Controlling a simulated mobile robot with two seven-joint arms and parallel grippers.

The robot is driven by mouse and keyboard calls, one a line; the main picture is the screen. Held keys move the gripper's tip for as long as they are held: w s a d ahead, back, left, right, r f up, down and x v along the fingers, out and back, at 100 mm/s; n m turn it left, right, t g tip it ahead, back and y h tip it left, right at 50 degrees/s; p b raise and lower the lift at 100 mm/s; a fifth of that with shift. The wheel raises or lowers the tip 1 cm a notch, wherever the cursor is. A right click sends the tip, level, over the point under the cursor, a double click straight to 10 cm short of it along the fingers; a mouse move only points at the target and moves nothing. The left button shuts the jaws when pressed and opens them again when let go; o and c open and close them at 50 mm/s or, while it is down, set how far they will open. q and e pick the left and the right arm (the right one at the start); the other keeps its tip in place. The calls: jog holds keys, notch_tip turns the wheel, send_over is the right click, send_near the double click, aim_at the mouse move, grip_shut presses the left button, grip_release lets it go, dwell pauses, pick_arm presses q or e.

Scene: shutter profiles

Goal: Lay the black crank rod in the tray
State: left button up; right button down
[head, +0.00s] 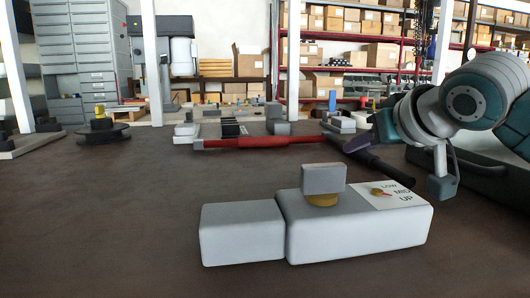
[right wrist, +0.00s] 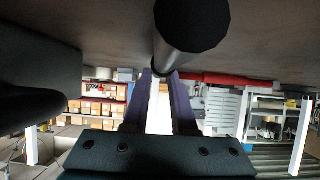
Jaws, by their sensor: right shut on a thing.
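The black crank rod (head: 393,171) slants across the dark table at the right in the head view. Its near end (right wrist: 190,25) looms large at the top of the right wrist view. My right gripper (head: 377,140) has its purple fingers shut on the rod towards its far end; the fingers (right wrist: 163,88) also show in the right wrist view. I cannot tell whether the rod touches the table. A dark, rimmed thing (head: 480,192), which looks like the tray, stands at the right edge, partly hidden by my right arm. Its inside is hidden. My left gripper is not in view.
A grey switch box (head: 355,230) marked LOW, MID, UP, with a knob (head: 323,182), sits in front. A red rod (head: 265,142) lies behind it. Several small grey parts and a black disc (head: 101,132) stand farther back. The table's left front is clear.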

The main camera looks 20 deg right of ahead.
jog(key=c, duration=0.7)
grip_release()
